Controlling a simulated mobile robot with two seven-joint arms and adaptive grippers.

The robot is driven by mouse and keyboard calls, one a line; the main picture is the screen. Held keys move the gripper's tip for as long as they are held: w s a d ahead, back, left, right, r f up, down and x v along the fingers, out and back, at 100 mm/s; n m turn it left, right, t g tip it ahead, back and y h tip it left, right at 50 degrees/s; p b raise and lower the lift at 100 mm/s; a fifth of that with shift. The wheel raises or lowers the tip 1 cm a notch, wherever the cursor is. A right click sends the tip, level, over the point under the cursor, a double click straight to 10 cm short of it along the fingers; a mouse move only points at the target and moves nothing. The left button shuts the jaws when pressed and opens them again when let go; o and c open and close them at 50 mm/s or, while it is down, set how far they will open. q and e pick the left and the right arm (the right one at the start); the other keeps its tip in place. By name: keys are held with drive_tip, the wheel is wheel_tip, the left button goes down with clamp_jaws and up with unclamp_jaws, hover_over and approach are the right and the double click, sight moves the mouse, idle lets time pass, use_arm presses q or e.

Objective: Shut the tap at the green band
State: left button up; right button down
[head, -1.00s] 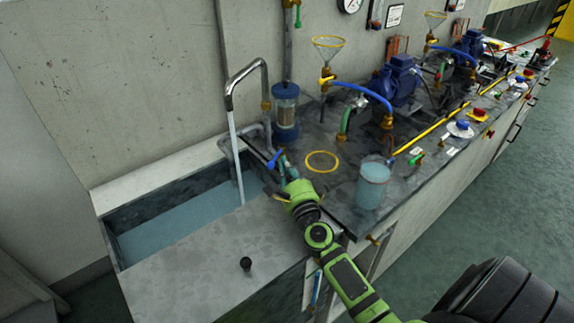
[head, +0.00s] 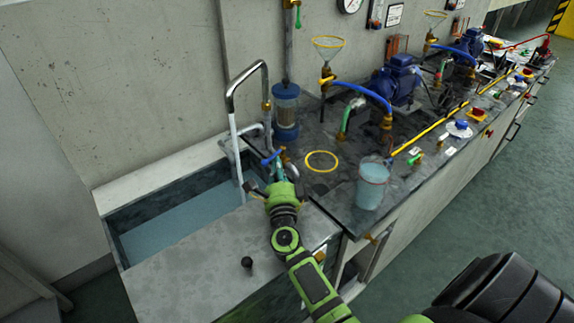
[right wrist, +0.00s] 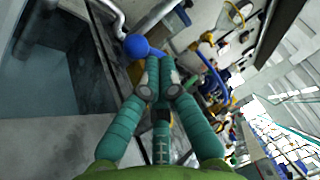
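A bent metal spout (head: 250,80) stands over the sink (head: 165,247), and a pale stream of water (head: 236,150) runs from it into the blue-grey water below. The tap's blue lever (head: 271,157) is behind the sink's right end; its round blue knob (right wrist: 137,47) shows large in the right wrist view. My right gripper (head: 274,176) is close to the lever on its near side. In the right wrist view its teal fingertips (right wrist: 159,82) meet just below the knob, with nothing visible between them. Contact is unclear. I cannot make out a green band at the tap. My left gripper is out of view.
A clear beaker of water (head: 372,185) stands at the counter's front edge. A yellow ring (head: 321,161) lies right of the gripper. A clear blue-capped cylinder (head: 286,110) stands behind the lever. Pumps (head: 398,78) and hoses fill the counter further right.

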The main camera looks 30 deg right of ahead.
drive_tip(key=shift+w+a, duration=0.45)
drive_tip(key=shift+w, duration=0.05)
idle(0.5)
drive_tip(key=v, duration=1.2)
drive_tip(key=shift+a+f, duration=0.1)
